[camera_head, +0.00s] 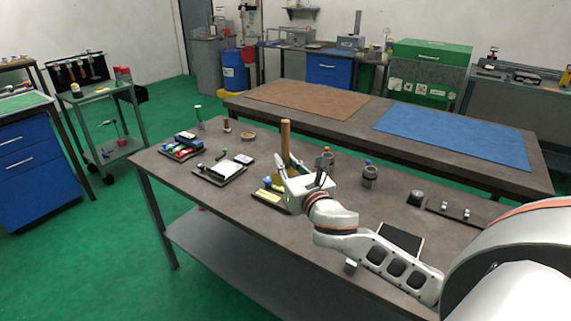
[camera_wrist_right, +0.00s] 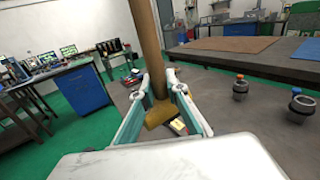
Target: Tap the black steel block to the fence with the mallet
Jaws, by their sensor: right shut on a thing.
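My right gripper (camera_head: 287,175) is at the left-middle of the workbench, above a small dark tray. It is shut on a wooden shaft, which looks like the mallet (camera_head: 286,138), standing nearly upright. In the right wrist view the mallet (camera_wrist_right: 147,45) runs up between the fingers of the gripper (camera_wrist_right: 166,92) and widens at its lower end. A dark block-like piece (camera_head: 415,198), possibly the black steel block, sits at the right of the bench. A dark strip with small light knobs (camera_head: 437,207) lies beside it; I cannot tell whether it is the fence. My left gripper is out of view.
A dark flat panel (camera_head: 402,240) lies near my forearm.

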